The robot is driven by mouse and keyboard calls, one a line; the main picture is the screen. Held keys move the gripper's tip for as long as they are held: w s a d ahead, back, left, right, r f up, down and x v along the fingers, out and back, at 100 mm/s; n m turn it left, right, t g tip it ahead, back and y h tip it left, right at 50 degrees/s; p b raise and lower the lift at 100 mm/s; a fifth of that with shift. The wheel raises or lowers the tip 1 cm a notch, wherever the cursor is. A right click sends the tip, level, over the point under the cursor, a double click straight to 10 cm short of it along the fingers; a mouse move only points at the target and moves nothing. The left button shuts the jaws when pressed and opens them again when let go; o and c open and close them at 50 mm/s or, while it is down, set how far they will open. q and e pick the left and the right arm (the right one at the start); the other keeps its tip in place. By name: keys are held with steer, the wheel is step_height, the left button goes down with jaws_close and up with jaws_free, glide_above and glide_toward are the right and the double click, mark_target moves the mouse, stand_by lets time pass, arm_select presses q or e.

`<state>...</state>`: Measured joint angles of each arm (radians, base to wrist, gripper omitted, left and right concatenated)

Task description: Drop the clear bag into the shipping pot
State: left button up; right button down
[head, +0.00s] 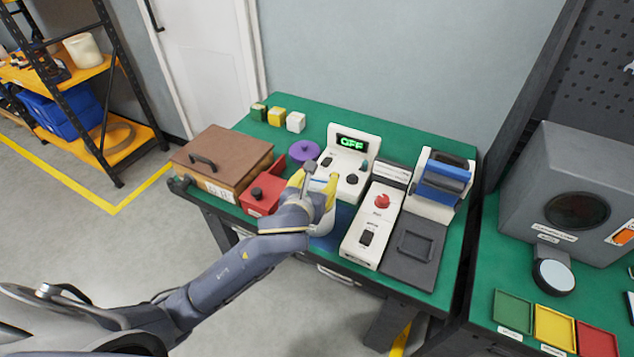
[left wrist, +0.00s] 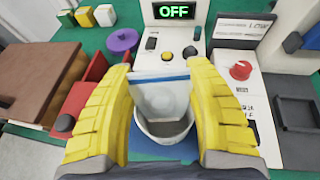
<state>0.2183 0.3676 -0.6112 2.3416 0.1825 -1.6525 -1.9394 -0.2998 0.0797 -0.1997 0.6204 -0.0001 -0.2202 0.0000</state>
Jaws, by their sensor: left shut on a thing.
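My left gripper (head: 318,184) is over the front middle of the green bench. In the left wrist view its yellow fingers (left wrist: 160,82) are shut on the clear bag (left wrist: 160,98), a pale see-through bag with a blue strip along its top. The white pot (left wrist: 165,142) is directly below the bag, with its mouth facing up. The bag's lower part overlaps the pot's mouth in this view; I cannot tell how deep it hangs. In the head view the pot (head: 326,222) shows partly behind the gripper, on a blue mat (head: 330,241). My right gripper is not in view.
A white device (head: 352,150) reading OFF stands behind the pot. A red bin (head: 262,194) and a brown case (head: 225,158) are left, with a purple round item (head: 304,151) behind. A panel with a red button (head: 375,222) and a dark tray (head: 415,246) are right.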

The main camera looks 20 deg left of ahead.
arm_select(q)
steer(key=shift+f, duration=1.2)
steer(key=shift+r, duration=0.1)
stand_by(0.5)
steer(key=o, duration=1.2)
steer(key=shift+r, duration=0.1)
steer(key=shift+r, duration=3.95)
